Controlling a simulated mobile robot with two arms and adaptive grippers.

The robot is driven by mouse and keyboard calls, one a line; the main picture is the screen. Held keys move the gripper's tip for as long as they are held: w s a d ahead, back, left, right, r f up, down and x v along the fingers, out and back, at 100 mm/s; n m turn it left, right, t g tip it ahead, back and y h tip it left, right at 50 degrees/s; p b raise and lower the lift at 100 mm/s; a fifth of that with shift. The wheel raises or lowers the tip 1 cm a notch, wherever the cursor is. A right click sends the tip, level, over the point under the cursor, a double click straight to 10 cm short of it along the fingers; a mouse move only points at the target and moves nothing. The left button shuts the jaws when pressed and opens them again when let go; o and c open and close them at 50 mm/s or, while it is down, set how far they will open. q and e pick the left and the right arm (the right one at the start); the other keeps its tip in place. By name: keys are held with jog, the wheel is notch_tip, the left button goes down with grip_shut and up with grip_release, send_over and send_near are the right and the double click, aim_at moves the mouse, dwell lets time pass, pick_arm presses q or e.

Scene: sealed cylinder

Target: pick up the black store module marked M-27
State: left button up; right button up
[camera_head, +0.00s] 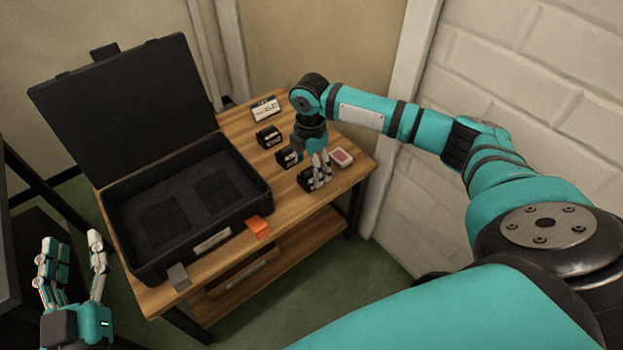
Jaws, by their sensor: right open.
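Three black store modules stand in a row on the wooden table: a far one (268,137), a middle one (287,158) and a near one (305,179). Their markings are too small to read, so I cannot tell which is M-27. My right gripper (321,183) points down, open, with its fingers at the near module. The fingers partly hide that module, and I cannot tell whether they touch it. My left gripper (72,248) is open and empty at the lower left, away from the table, fingers pointing up.
A small label card (265,108) stands behind the modules. A red and white box (341,158) lies close right of my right gripper. An open black case (255,207) fills the table's left half, with an orange piece (258,227) at its front. A wall rises at right.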

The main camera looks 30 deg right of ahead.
aim_at(311, 170)
jog(key=f+b, duration=0.1)
jog(key=f, duration=0.3)
jog(key=shift+d+b, duration=0.2)
jog(key=shift+b, duration=0.2)
jog(key=shift+f, duration=0.1)
jog(key=c, duration=1.3)
pick_arm(q)
jog(key=s+r+t+h, duration=0.2)
jog(key=r+t, duration=0.3)
jog(key=r, duration=0.3)
jog(key=shift+s+t, duration=0.4)
jog(key=shift+s, duration=0.5)
pick_arm(e)
jog(key=shift+c, duration=0.3)
pick_arm(q)
jog(key=shift+w+d, duration=0.1)
jog(key=shift+d, duration=0.05)
pick_arm(e)
jog(key=shift+w+r, duration=0.1)
jog(key=shift+r, duration=0.1)
